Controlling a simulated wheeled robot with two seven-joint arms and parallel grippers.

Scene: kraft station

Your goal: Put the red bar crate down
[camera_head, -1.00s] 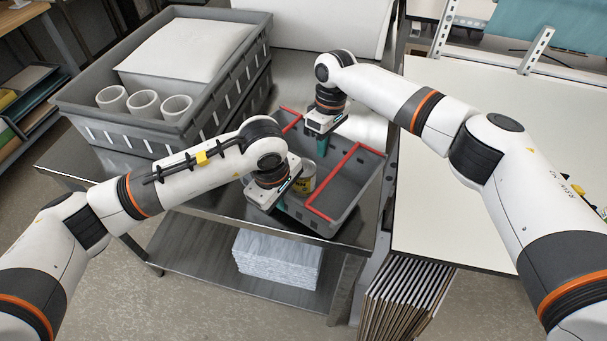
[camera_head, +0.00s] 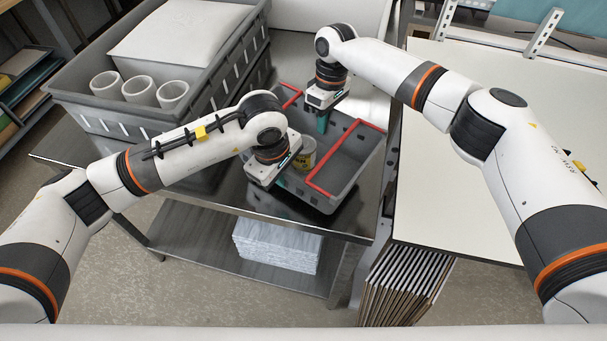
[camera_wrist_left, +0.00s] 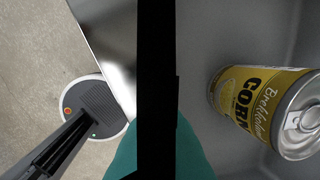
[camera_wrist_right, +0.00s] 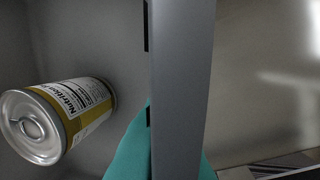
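The red bar crate (camera_head: 352,186), a grey bin with two red bars (camera_head: 336,158), is over the metal table near its front right corner. I cannot tell whether its base touches the table. A yellow corn can (camera_head: 305,155) is inside; it also shows in the left wrist view (camera_wrist_left: 262,100) and right wrist view (camera_wrist_right: 65,112). My left gripper (camera_head: 280,180) is at the crate's near left wall, and my right gripper (camera_head: 322,122) is at the far wall. In both wrist views teal fingers sit on either side of a crate wall, closed on it.
A large grey crate (camera_head: 190,115) with several white cups (camera_head: 138,90) and a white package stands left on the metal table (camera_head: 190,215). A white tabletop (camera_head: 470,200) is close on the right. Paper (camera_head: 275,247) lies on the lower shelf.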

